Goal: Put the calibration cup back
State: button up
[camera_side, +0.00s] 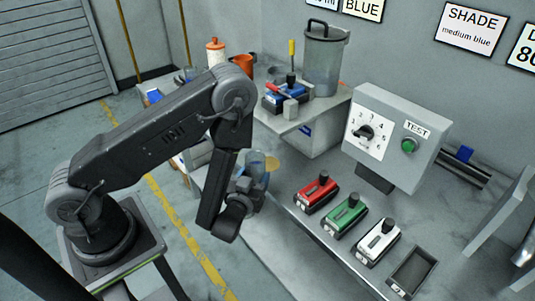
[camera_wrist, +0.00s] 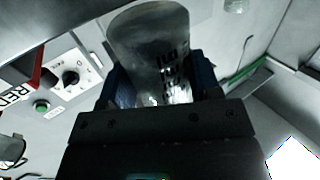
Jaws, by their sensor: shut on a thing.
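The calibration cup is a clear, see-through cup with dark printed markings, seen in the wrist view (camera_wrist: 148,40). My gripper (camera_wrist: 160,78) is shut on it, with one dark blue finger on each side. In the side view the cup (camera_side: 256,160) shows as a bluish clear shape beyond my forearm, above the grey floor and bench edge. My gripper (camera_side: 246,184) is partly hidden there by my wrist. I cannot tell whether the cup holds anything.
A grey test box (camera_side: 393,136) with a dial and green button stands at the back. Red (camera_side: 318,191), green (camera_side: 345,215) and white (camera_side: 378,241) units and an empty dark tray (camera_side: 411,271) line the bench. A clear lidded canister (camera_side: 324,60) stands on a raised shelf.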

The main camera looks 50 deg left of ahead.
jog(key=x, duration=1.1)
jog(key=shift+f, duration=0.1)
jog(key=o, duration=1)
jog(key=shift+o, duration=0.2)
jog(key=shift+f, duration=0.1)
